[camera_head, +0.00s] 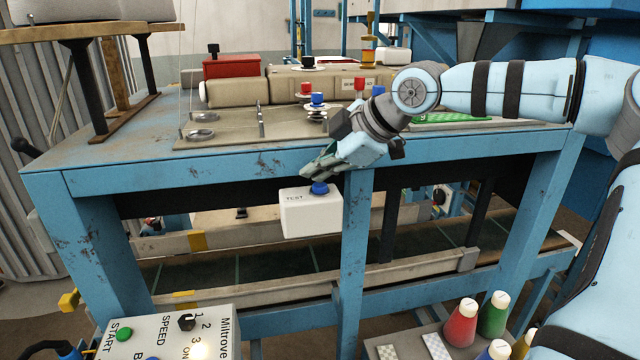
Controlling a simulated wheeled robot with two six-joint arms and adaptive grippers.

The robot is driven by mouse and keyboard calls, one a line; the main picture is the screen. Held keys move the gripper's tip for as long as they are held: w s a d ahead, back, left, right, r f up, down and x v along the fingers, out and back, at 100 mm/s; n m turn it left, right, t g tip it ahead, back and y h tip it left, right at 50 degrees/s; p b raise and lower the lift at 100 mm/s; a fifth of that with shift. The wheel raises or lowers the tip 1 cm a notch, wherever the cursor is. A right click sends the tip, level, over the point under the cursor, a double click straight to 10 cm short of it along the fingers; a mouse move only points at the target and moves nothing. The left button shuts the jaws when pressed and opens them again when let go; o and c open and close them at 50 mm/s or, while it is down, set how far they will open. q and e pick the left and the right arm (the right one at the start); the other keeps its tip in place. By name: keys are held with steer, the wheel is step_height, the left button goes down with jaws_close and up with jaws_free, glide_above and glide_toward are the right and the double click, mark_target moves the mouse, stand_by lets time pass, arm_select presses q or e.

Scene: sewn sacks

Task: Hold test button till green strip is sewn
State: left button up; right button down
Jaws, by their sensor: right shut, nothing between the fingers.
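The white TEST box (310,214) hangs at the front edge of the blue machine table, with a blue button (319,188) on its top. My right gripper (318,172) is shut and empty, its fingertips right over the blue button. The fingers seem to touch or nearly touch it; I cannot tell whether it is pressed down. A flat green piece (450,117) lies on the table top to the right, partly hidden behind my right arm. I cannot tell whether it is sewn. My left gripper is not in view.
The sewing machine (245,92) with coloured knobs stands on the blue table (120,150). A control panel (180,335) with START and SPEED is at the lower left. Coloured cones (462,325) stand at the lower right. A conveyor (255,272) runs below.

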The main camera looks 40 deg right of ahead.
mark_target(318, 187)
steer(key=shift+f, duration=0.5)
stand_by(0.5)
stand_by(5.8)
steer(key=shift+r+p, duration=0.6)
steer(key=shift+r, duration=0.35)
steer(key=shift+d+r, duration=0.1)
steer(key=shift+r, duration=2.4)
